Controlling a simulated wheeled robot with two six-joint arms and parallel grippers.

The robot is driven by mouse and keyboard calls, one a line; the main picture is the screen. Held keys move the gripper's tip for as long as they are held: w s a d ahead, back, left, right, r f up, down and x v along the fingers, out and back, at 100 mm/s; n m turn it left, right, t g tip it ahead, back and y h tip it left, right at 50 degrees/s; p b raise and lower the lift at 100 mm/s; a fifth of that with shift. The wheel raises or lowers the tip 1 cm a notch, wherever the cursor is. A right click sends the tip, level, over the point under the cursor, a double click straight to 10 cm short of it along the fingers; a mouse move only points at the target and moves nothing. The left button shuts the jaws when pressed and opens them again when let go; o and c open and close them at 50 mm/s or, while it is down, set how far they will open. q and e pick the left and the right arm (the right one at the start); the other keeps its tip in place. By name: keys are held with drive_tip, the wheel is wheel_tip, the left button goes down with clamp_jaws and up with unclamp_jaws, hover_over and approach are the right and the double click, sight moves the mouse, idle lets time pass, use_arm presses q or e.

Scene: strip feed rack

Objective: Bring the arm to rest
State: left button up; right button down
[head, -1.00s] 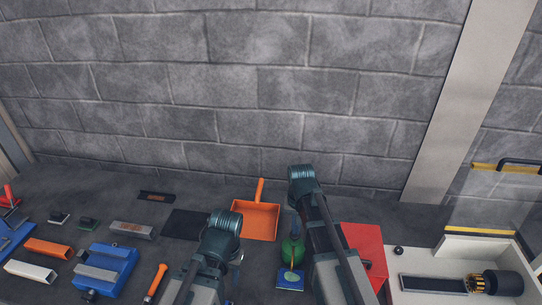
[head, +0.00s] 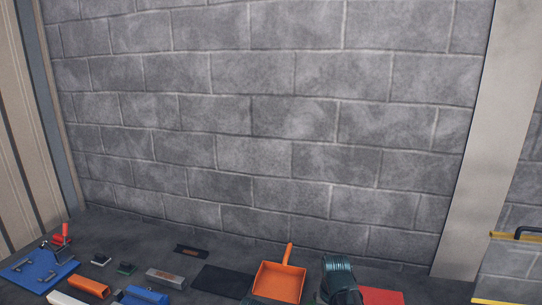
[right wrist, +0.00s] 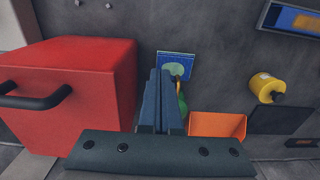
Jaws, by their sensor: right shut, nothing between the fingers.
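My right gripper (right wrist: 163,78) shows in the right wrist view. Its fingers are pressed together, with nothing between them. It is above the bench, between a red box (right wrist: 75,85) with a black handle and an orange dustpan (right wrist: 218,124). A green object, partly hidden behind the fingers, is close by. In the head view only a dark joint of my right arm shows at the bottom edge, and the right gripper is out of that picture. My left gripper is not in either view.
In the head view a dark bench runs along a grey block wall (head: 250,110). It bears the orange dustpan (head: 278,281), a dark mat (head: 222,281), a grey block (head: 165,277) and a blue board (head: 35,273). The right wrist view shows a yellow bottle (right wrist: 266,87) and a blue card (right wrist: 176,62).

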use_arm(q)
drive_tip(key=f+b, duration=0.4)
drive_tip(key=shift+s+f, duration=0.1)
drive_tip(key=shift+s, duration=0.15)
use_arm(e)
drive_tip(key=s+a+f+n, duration=0.2)
drive_tip(key=s+a+n, duration=0.1)
drive_tip(key=s+a, duration=0.2)
drive_tip(key=s+a+f+n+h, duration=0.1)
drive_tip(key=s+a+n, duration=0.3)
drive_tip(key=s, duration=0.6)
drive_tip(key=shift+a+f, duration=0.55)
drive_tip(key=shift+a, duration=0.2)
drive_tip(key=shift+w, duration=0.1)
